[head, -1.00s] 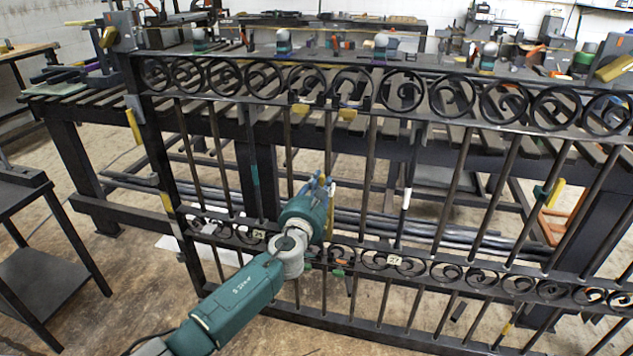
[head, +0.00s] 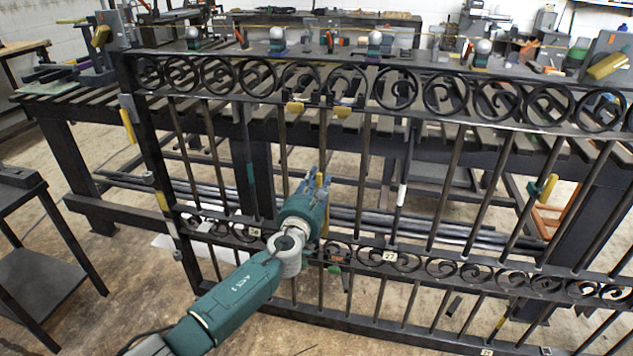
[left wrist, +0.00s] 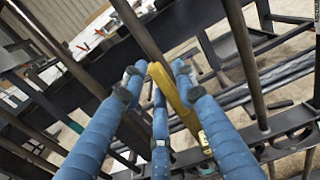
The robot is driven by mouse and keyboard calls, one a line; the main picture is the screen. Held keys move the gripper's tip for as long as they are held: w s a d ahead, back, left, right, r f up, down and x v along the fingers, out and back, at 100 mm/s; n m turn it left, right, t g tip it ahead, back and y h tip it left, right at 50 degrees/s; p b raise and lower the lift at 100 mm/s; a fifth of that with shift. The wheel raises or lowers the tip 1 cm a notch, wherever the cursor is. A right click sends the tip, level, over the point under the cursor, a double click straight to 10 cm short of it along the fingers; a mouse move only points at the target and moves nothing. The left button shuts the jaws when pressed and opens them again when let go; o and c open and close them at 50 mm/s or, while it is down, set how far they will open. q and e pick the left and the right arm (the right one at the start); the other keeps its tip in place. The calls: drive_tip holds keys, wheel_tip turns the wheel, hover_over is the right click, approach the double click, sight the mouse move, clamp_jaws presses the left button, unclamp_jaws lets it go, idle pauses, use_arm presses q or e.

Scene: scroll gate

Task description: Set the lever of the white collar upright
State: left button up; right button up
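The white collar (head: 402,195) is a small pale sleeve on an upright bar of the dark scroll gate (head: 365,140), right of my left gripper. I cannot make out its lever. My left gripper (head: 318,184) has blue fingers and is at a different bar, above the lower scroll band. In the left wrist view its fingers (left wrist: 155,78) stand apart around a yellow lever-like piece (left wrist: 186,104). This piece slants between them, beside a dark bar. I cannot tell whether any finger touches it. My right gripper is out of view.
A slatted workbench (head: 70,92) stands behind the gate. Other yellow levers hang at the upper scroll band (head: 295,107), and a green collar with a yellow lever (head: 543,188) is at right. A dark side table (head: 40,280) stands at left.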

use_arm(q)
drive_tip(key=shift+s+r, duration=0.1)
drive_tip(key=v, duration=1.1)
drive_tip(key=shift+s, duration=0.4)
drive_tip(key=shift+a, duration=0.2)
